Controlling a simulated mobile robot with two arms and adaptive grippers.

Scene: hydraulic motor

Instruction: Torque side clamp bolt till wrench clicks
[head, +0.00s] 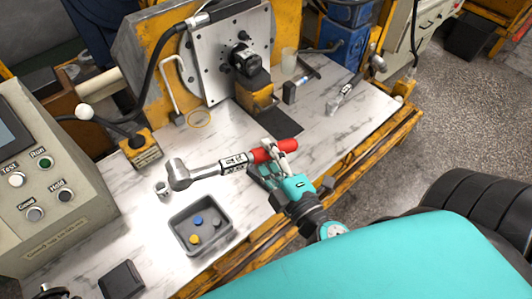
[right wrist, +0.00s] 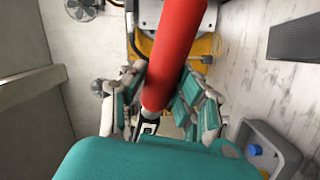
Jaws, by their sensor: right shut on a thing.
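My right gripper (head: 272,160) is shut on the red handle of a torque wrench (head: 234,163), above the front of the bench. The wrench's silver ratchet head points left, near a small metal socket (head: 163,188). In the right wrist view the red handle (right wrist: 178,45) runs between the fingers of my right gripper (right wrist: 160,100). The dark hydraulic motor (head: 245,60) is on a grey flange plate (head: 212,60) at the back, well apart from the wrench. I cannot make out the side clamp bolt. My left gripper is not in view.
A grey tray (head: 222,237) with small coloured parts sits at the front of the marble-look bench (head: 330,125). A control panel (head: 45,185) stands at left. The bench's right side has free room.

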